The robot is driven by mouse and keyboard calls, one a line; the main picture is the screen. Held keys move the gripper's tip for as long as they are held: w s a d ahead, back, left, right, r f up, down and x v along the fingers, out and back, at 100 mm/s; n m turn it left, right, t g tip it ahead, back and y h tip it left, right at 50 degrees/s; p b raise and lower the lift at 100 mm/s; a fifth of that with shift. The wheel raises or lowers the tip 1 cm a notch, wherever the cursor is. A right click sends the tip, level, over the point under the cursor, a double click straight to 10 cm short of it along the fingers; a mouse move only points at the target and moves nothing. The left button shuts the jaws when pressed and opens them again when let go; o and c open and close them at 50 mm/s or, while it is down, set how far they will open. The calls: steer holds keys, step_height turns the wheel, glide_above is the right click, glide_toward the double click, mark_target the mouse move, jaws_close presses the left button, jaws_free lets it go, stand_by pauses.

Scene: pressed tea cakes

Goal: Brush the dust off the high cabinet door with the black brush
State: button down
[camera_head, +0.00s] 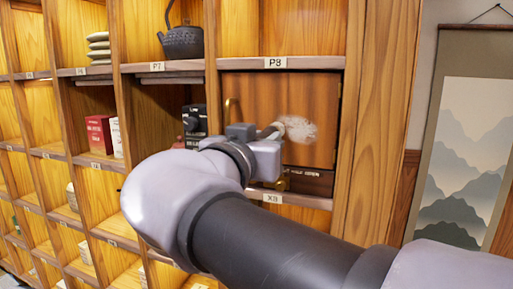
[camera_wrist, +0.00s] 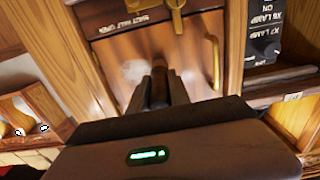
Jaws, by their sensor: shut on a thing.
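The high cabinet door (camera_head: 268,98) is reddish-brown wood and looks shut, under label P8. A pale dust patch (camera_head: 299,129) lies on its right half; it also shows in the wrist view (camera_wrist: 133,70). The door's brass handle (camera_wrist: 217,62) is at the patch's right in the wrist view. My gripper (camera_head: 268,138) is in front of the door, just left of the patch. In the wrist view its fingers (camera_wrist: 166,90) are shut on a dark brown handle (camera_wrist: 159,82), apparently the brush. The bristles are hidden, so contact with the door cannot be told.
Below the door is a dark panel (camera_wrist: 138,22) with lettering and a brass fitting (camera_wrist: 176,12). Black lamp-labelled boxes (camera_wrist: 268,35) stand in the neighbouring cubby. A black teapot (camera_head: 183,42) sits on the upper shelf. A wooden post (camera_head: 372,120) borders the door's right.

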steer(key=s+d+b, duration=0.3)
steer(key=d+b, duration=0.5)
steer(key=shift+d+f, duration=0.15)
